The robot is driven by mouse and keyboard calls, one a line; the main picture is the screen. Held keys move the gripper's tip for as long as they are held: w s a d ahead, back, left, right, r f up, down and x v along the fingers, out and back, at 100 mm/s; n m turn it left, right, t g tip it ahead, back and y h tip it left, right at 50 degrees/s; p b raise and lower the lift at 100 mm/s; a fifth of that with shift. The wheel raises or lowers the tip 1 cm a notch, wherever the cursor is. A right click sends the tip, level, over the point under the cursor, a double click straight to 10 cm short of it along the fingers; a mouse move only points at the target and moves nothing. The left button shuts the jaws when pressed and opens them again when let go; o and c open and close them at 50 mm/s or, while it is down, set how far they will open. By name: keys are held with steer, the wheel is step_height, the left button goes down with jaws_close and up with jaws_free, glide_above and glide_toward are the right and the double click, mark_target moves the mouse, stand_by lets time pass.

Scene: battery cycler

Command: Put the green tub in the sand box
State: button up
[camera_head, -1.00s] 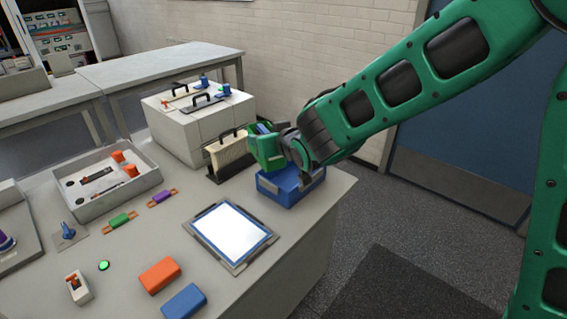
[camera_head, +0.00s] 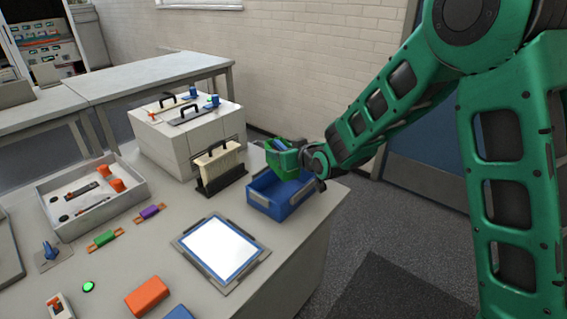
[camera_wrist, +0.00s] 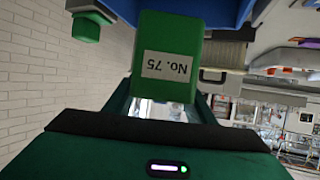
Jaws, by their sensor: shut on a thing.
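The green tub (camera_head: 287,162) is held in my gripper (camera_head: 302,160) above the back of an open blue bin (camera_head: 270,208) at the table's right end. In the wrist view the tub (camera_wrist: 172,88) carries a white label reading "No. 75", seen upside down. My gripper is shut on the tub; its fingers are mostly hidden. A small blue thing shows at the tub's top. No box is labelled as sand; I cannot tell for sure which one it is. A cream box with a black handle (camera_head: 222,168) stands left of the blue bin.
A large white box (camera_head: 165,155) with handles and blue knobs stands behind. A pale tray (camera_head: 130,200) holds orange parts at left. A framed white panel (camera_head: 217,248), an orange block (camera_head: 147,296) and small coloured parts lie in front. The table's right edge is close to the bin.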

steer(key=shift+w+f, duration=0.1)
steer(key=shift+f, duration=1.85)
steer(key=o, duration=1.3)
steer(key=shift+d, duration=0.1)
steer(key=v, duration=1.2)
steer(key=shift+f, duration=0.1)
